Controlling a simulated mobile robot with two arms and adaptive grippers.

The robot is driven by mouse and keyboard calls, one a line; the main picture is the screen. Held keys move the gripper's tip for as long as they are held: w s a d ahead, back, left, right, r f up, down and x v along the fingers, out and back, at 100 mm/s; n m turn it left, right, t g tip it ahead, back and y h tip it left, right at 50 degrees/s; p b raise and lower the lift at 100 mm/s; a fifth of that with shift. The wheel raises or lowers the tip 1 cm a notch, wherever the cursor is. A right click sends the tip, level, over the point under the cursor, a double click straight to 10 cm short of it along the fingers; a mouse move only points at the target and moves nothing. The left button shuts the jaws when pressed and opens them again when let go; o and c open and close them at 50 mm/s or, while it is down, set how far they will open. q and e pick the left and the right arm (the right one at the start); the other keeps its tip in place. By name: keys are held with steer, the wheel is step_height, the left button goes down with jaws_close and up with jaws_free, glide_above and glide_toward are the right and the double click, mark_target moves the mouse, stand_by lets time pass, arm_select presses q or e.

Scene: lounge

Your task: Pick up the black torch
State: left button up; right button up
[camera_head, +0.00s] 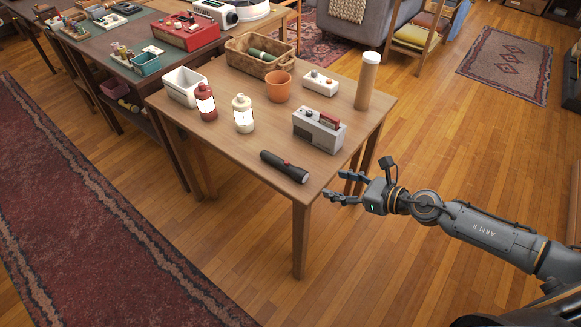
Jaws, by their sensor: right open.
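The black torch (284,167) lies on its side near the front corner of the wooden table (240,158), with a small red part on its body. My right gripper (336,185) comes in from the right. Its fingers are spread and empty, just off the table's right front edge, to the right of the torch and apart from it. My left gripper does not show.
A tall cylinder (367,82), an orange pot (278,87), a white bin (184,87) and a basket (260,57) stand farther back. The tabletop around the torch is clear.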

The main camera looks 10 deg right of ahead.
mark_target(306, 175)
steer(key=p+x, duration=0.1)
steer(key=x, duration=0.5)
steer(key=shift+w+a, duration=0.2)
steer(key=shift+x, duration=0.85)
steer(key=x, duration=0.4)
steer(key=shift+w+a+f, duration=0.1)
steer(key=shift+a+f, duration=0.05)
steer(key=shift+a, duration=0.1)
jaws_close()
